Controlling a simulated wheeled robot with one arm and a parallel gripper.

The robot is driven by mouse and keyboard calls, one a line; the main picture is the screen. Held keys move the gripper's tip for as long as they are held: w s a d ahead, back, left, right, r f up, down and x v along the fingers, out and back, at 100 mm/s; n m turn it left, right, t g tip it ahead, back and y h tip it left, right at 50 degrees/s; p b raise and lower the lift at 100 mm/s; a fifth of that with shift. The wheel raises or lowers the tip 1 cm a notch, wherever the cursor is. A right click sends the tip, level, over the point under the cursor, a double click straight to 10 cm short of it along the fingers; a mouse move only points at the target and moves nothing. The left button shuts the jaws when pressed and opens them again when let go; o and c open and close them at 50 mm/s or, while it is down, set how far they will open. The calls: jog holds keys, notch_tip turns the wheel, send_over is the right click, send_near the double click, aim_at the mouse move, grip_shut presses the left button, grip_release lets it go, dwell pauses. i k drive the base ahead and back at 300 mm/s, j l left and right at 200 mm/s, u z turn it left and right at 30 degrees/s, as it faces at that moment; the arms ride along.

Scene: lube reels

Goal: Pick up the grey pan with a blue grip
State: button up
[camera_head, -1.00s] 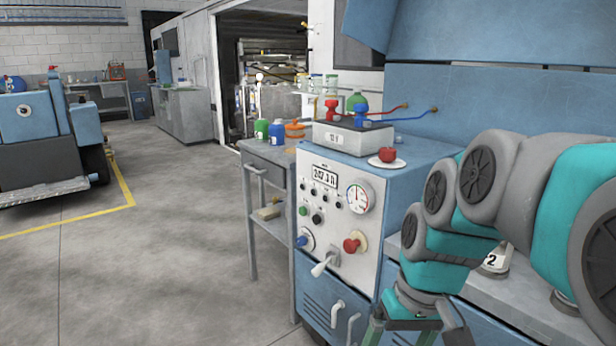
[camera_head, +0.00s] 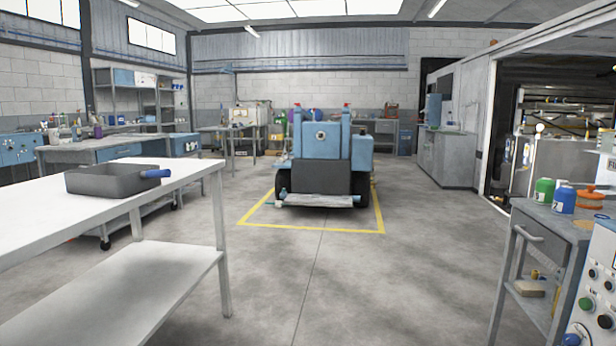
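The grey pan (camera_head: 110,180) is a rectangular, open-topped pan with a blue grip (camera_head: 156,173) on its right side. It stands on the white top of a table (camera_head: 50,222) at the left of the head view. The grip points right, near the table's right end. My gripper and arm are out of view, so I cannot see how the gripper stands.
A blue vehicle (camera_head: 320,160) stands inside a yellow floor outline in the middle distance. A grey side table (camera_head: 540,235) with green and blue bottles is at the right, beside a control panel (camera_head: 597,290). The floor between the two tables is clear.

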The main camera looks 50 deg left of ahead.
aim_at(116, 180)
jog(key=u, duration=2.7)
jog(key=i+j+z, duration=0.2)
jog(key=i, duration=0.3)
jog(key=i+j+z, duration=0.2)
jog(key=i, duration=0.25)
jog(key=i+j+z, duration=0.2)
jog(key=i+j, duration=0.15)
jog(key=i, duration=0.15)
